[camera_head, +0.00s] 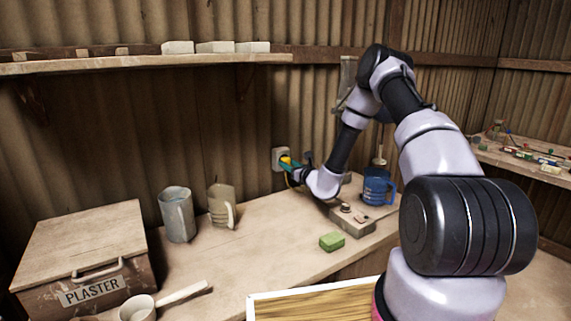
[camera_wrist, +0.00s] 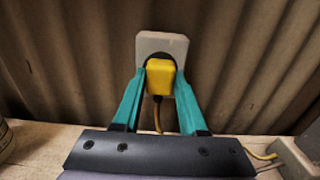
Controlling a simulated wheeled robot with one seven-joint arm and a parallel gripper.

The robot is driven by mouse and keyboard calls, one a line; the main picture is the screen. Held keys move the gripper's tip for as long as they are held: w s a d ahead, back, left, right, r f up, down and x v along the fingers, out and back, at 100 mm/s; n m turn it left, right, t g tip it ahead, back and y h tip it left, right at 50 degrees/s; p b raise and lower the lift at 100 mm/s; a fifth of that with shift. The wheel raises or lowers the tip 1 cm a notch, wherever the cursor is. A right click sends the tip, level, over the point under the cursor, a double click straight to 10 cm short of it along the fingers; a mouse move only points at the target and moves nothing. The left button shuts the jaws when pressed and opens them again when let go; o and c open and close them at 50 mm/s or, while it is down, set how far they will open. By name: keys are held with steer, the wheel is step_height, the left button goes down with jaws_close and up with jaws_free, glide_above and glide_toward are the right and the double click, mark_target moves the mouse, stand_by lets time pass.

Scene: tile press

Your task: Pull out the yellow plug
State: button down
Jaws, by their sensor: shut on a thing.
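The yellow plug (camera_wrist: 161,77) sits in the grey wall socket (camera_wrist: 172,41) on the corrugated wall. A cord hangs down from the plug. In the head view the plug (camera_head: 286,160) and the socket (camera_head: 277,154) show at the left end of my arm. My gripper (camera_wrist: 160,78) has teal fingers, one on each side of the plug, and is shut on it. The plug's prongs are hidden, and the plug appears to be in the socket. My gripper also shows in the head view (camera_head: 290,163).
A shelf (camera_head: 140,64) runs above. The bench's middle is mostly clear.

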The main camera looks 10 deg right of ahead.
steer(key=shift+v, duration=3)
steer(key=s+d+r+m+t+h, duration=0.1)
steer(key=s+d+r+m+h, duration=0.2)
steer(key=s+d+h, duration=0.3)
steer(key=s+d+m, duration=0.1)
steer(key=s, duration=0.3)
steer(key=shift+s+d+r+h, duration=0.15)
steer(key=shift+d+r+h, duration=0.15)
steer(key=shift+d+h, duration=0.1)
steer(key=shift+s+d+m, duration=0.15)
steer(key=shift+s+m, duration=0.05)
steer(key=shift+m, duration=0.1)
